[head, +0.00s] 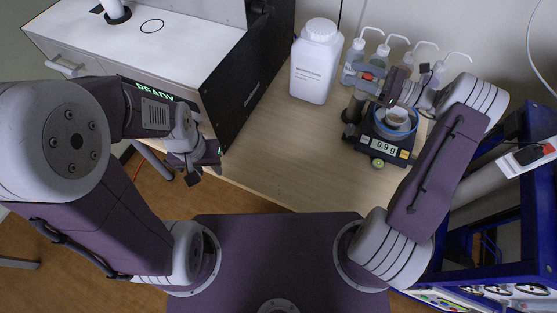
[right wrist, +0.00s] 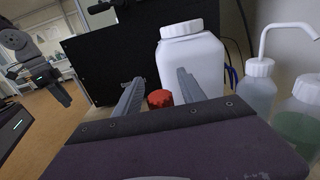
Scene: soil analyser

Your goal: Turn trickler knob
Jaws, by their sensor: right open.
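The red trickler knob (right wrist: 160,98) shows between the two fingers of my right gripper (right wrist: 158,92) in the right wrist view. The fingers are apart on either side of it, and I see no contact. In the head view the red knob (head: 368,77) is at the back of the balance, next to my right gripper (head: 376,80). The balance (head: 385,147) shows 0,9 g, and a small cup (head: 397,117) is on its pan. My left gripper (head: 200,171) is empty, fingers apart, by the table's front edge; it also shows in the right wrist view (right wrist: 50,84).
A large white bottle (head: 315,62) stands left of the balance, with several wash bottles (head: 390,52) behind. A black-sided analyser (head: 245,95) is on the left. A blue rack (head: 480,180) is at the right. The table front (head: 270,165) is clear.

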